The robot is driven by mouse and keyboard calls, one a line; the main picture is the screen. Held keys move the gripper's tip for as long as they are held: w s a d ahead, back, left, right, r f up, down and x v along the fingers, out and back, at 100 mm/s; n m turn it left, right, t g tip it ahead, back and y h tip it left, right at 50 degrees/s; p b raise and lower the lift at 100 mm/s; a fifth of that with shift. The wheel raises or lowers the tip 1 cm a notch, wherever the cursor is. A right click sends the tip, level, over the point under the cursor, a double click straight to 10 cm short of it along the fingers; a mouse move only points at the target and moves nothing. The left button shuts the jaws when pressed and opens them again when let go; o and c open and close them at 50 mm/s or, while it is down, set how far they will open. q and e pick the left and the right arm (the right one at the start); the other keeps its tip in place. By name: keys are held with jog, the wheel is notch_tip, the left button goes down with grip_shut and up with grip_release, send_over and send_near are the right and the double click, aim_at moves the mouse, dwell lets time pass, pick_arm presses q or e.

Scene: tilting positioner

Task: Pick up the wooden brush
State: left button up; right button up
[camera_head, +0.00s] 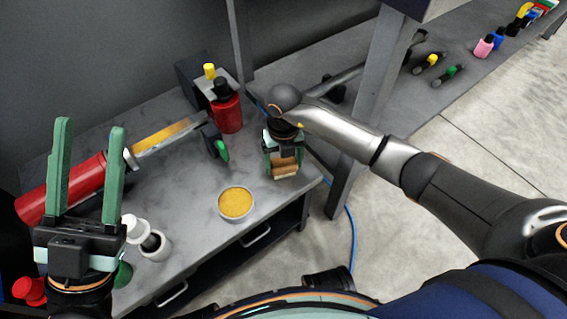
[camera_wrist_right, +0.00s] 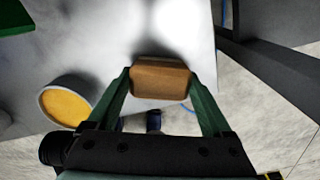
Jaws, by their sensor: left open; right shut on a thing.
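The wooden brush (camera_wrist_right: 160,80) is a brown block between the green fingers of my right gripper (camera_wrist_right: 160,85) in the right wrist view. The fingers press on its two ends. In the head view the brush (camera_head: 285,167) shows at the tips of my right gripper (camera_head: 283,160), over the right end of the grey table. I cannot tell whether it touches the table top. Its underside is hidden. My left gripper (camera_head: 90,150) is open and empty, its fingers pointing up, at the left of the head view.
A round tin with yellow contents (camera_head: 236,203) stands near the table's (camera_head: 190,215) front edge. A red cylinder device (camera_head: 70,187), a white cup (camera_head: 155,246) and a red bottle (camera_head: 227,113) are also there. A grey post (camera_head: 368,110) stands right of the table.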

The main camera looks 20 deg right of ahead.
aim_at(283, 161)
jog(key=shift+r+p, duration=0.35)
jog(key=shift+r, duration=0.2)
notch_tip(283, 161, up, 3)
jog(key=shift+w+f+p, duration=0.1)
jog(key=shift+f+p, duration=0.1)
jog(key=shift+p, duration=0.65)
pick_arm(q)
notch_tip(283, 161, up, 9)
jog(key=p, duration=0.6)
jog(key=shift+s+a+m, duration=0.2)
jog(key=shift+a+m, duration=0.1)
jog(key=shift+a, duration=0.15)
pick_arm(e)
jog(key=s+d+r, duration=0.1)
jog(key=s+r, duration=0.8)
jog(key=s, duration=0.5)
jog(key=shift+d+r, duration=0.15)
jog(key=shift+d, duration=0.05)
pick_arm(q)
jog(key=shift+t, duration=0.3)
pick_arm(e)
jog(key=o, duration=1.1)
jog(key=shift+c, duration=0.2)
jog(key=c, duration=0.7)
